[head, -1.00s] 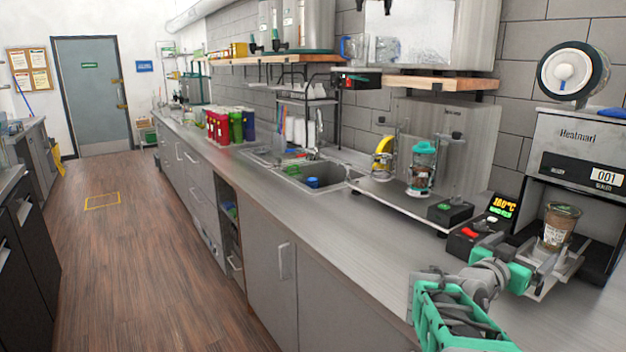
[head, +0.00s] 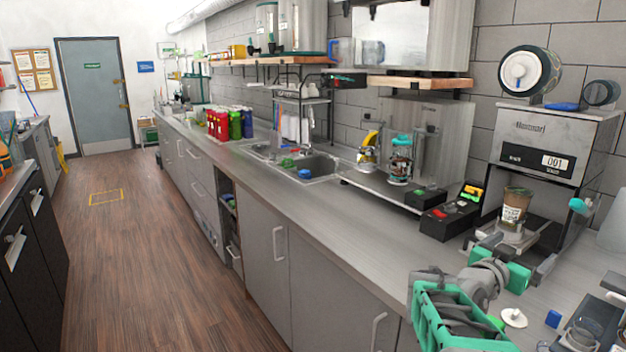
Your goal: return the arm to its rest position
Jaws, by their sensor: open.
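My gripper (head: 513,253) is at the lower right of the head view, at the end of my green and grey arm. Its jaws are open and nothing shows between them. It is in front of the cup sealer (head: 562,134), close to the sealer's tray in the picture. A brown-filled, sealed-looking cup (head: 514,208) stands upright in the sealer's opening, just beyond my gripper. I cannot tell the exact gap between the fingers and the tray.
A black control box (head: 450,215) stands left of the sealer on the long counter (head: 330,228). The floor at left is clear.

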